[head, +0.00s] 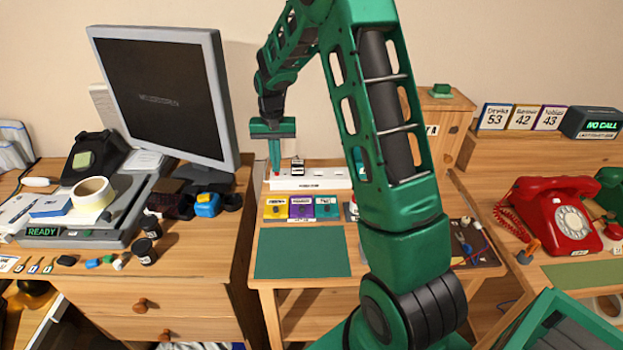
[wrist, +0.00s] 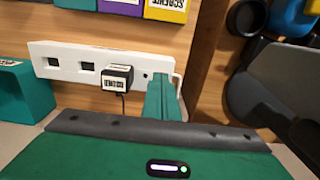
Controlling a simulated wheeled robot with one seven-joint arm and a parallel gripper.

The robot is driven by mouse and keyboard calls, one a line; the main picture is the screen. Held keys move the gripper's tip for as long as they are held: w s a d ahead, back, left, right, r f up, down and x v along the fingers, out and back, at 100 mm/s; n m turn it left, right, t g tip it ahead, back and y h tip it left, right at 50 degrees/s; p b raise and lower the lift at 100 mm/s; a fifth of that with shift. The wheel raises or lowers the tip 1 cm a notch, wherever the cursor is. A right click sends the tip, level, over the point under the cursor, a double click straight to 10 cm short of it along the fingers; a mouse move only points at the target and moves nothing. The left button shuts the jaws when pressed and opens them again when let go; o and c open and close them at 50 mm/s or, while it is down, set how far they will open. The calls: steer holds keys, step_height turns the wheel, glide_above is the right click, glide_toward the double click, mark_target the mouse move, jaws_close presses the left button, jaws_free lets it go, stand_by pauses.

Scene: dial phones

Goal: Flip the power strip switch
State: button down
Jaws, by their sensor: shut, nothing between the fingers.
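The white power strip (head: 322,180) lies at the back of the small middle table, against the wall. It also shows in the wrist view (wrist: 60,66), with dark square sockets. A black-and-white labelled plug (head: 297,166) sits in it, also seen in the wrist view (wrist: 116,78). My gripper (head: 275,170) is shut and empty, pointing down at the left end of the strip. In the wrist view my green fingers (wrist: 164,80) overlap the strip's end beyond the plug. I cannot tell whether they touch it. The switch is not clearly visible; my fingers cover part of that end.
A monitor (head: 165,95) stands on the left desk. A red dial phone (head: 560,215) sits at the right.

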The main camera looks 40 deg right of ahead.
steer(key=shift+f, duration=0.6)
stand_by(0.4)
steer(key=shift+r, duration=0.1)
step_height(320, 180, up, 7)
stand_by(0.8)
stand_by(0.4)
